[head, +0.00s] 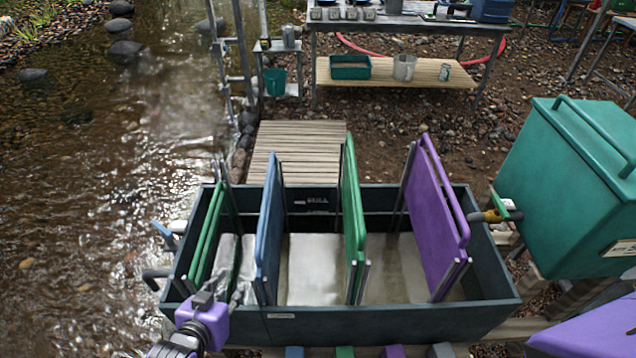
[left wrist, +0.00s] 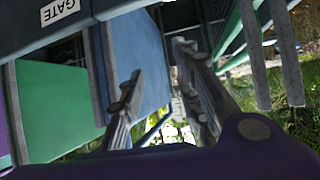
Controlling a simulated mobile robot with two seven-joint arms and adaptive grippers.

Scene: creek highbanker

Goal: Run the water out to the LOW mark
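A long dark trough (head: 390,325) holds upright gate panels: a green one (head: 207,235) at the left, a blue one (head: 268,225), another green one (head: 352,205) and a purple one (head: 435,205). Light, wet-looking surfaces show between them; I cannot tell the water depth. A small mark (head: 317,200) on the inner back wall seems to read FULL; no LOW mark is readable. My left gripper (head: 218,295) is at the trough's front left corner. In the left wrist view its fingers (left wrist: 155,65) are apart and empty, with the blue panel (left wrist: 145,60) behind. My right gripper is not visible.
A blue handle (head: 165,236) sticks out at the trough's left end. A slatted walkway (head: 300,150) lies behind the trough; the creek (head: 90,190) runs along the left.

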